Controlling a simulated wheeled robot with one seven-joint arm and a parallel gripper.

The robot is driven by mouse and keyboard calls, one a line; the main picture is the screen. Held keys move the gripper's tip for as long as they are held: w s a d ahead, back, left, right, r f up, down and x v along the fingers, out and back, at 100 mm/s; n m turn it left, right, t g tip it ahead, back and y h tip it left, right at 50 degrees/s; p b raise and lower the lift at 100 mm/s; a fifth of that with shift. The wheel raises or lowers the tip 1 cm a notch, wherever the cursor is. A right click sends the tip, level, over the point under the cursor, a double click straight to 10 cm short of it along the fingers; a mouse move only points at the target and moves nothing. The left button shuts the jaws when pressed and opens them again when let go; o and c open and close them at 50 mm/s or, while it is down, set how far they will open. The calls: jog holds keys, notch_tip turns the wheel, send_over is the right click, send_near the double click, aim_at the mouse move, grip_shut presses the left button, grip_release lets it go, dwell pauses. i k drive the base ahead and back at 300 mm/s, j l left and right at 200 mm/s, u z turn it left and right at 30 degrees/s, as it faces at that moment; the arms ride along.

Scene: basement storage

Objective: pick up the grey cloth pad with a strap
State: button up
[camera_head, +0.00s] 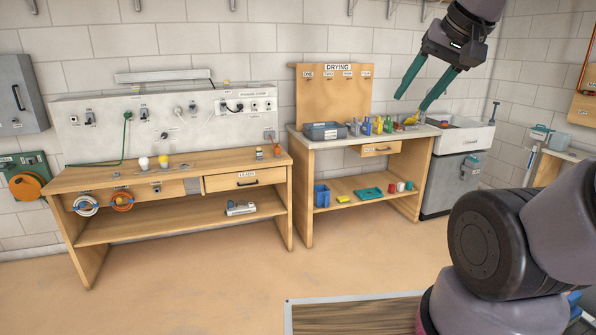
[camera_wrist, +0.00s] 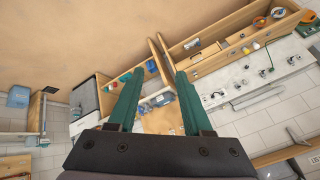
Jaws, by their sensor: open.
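I cannot pick out a grey cloth pad with a strap for certain in either view. My gripper (camera_head: 413,101) is raised at the upper right of the head view, with its two teal fingers apart and nothing between them. In the wrist view my gripper (camera_wrist: 158,76) also shows open and empty, with the benches well beyond its fingertips. A small greyish item (camera_head: 559,141) stands on the right-hand bench; it is too small to tell what it is.
A wooden workbench (camera_head: 250,198) stands left. A drying bench (camera_head: 302,160) holds a grey tub (camera_head: 326,131), several coloured bottles and lower-shelf items. A sink unit (camera_head: 463,138) stands to its right. Open floor (camera_head: 230,275) lies in front; a wooden surface (camera_head: 350,316) shows at the bottom edge.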

aim_at(355, 127)
jog(key=i, duration=1.1)
jog(key=i+j+z, duration=0.1)
jog(key=i, duration=0.95)
jog(key=i+j, duration=0.1)
jog(key=i, duration=1)
jog(key=l+z, duration=0.05)
